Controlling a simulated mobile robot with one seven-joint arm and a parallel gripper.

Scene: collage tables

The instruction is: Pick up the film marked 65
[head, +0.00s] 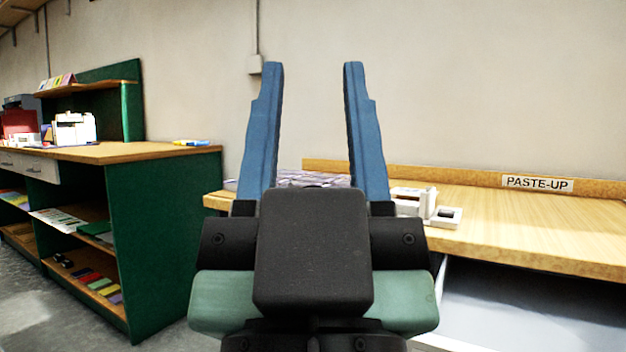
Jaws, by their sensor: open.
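My gripper (313,68) is open and empty, its two blue fingers pointing up in the middle of the head view, with the pale wall behind the gap. No marking 65 can be read anywhere. A small white item with a dark centre (447,215) lies on the paste-up table (540,225), right of my gripper; I cannot tell whether it is a film. A white boxy object (415,201) stands just left of it, partly hidden by my right finger. My gripper and wrist hide part of the table's left end.
A "PASTE-UP" label (537,183) is on the table's back ledge. A pale stack (310,179) shows behind my gripper. The table's right side is clear. A green shelf unit (170,240) with a wooden top stands at left, holding several items. Grey floor (50,310) shows lower left.

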